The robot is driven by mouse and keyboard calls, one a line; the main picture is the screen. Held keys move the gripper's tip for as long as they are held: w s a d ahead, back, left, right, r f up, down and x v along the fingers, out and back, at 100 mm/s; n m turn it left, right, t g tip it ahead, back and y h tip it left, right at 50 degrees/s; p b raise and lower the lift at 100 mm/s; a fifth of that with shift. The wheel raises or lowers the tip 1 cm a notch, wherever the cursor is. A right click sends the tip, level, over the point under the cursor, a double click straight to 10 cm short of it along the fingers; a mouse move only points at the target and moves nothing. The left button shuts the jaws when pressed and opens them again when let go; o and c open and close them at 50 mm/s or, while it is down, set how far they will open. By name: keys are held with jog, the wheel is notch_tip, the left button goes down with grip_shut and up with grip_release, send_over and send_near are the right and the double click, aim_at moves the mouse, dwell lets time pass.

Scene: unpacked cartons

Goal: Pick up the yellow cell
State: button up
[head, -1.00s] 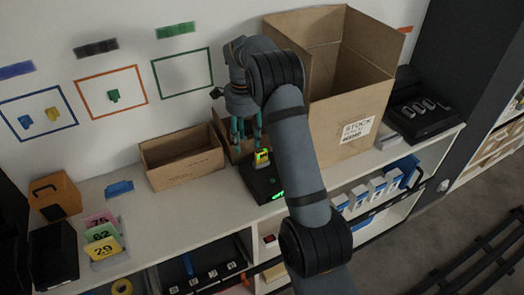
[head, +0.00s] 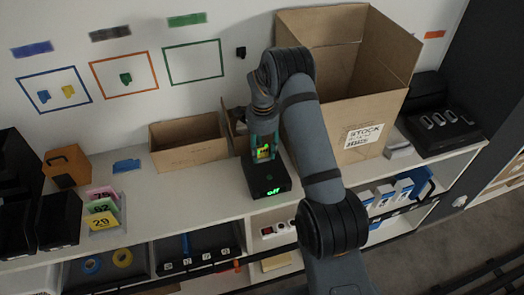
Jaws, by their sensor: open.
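The yellow cell (head: 263,153) shows as a small yellow block with green glowing marks, at the top of a black box-shaped device (head: 267,183). The device has green lit "off" lettering on its front and stands near the shelf's front edge. My gripper (head: 264,150) points down over the device, its teal fingers on either side of the cell. The jaws are open. Whether a finger touches the cell cannot be told, and the fingers partly cover it.
A large open carton (head: 345,100) labelled STOCK stands right of my arm. A low open carton (head: 189,143) is behind left, with another small carton (head: 236,128) partly hidden behind my gripper. Numbered cards (head: 102,212) and an orange box (head: 68,165) are at left.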

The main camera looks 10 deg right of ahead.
jog(key=shift+c, duration=0.8)
grip_shut()
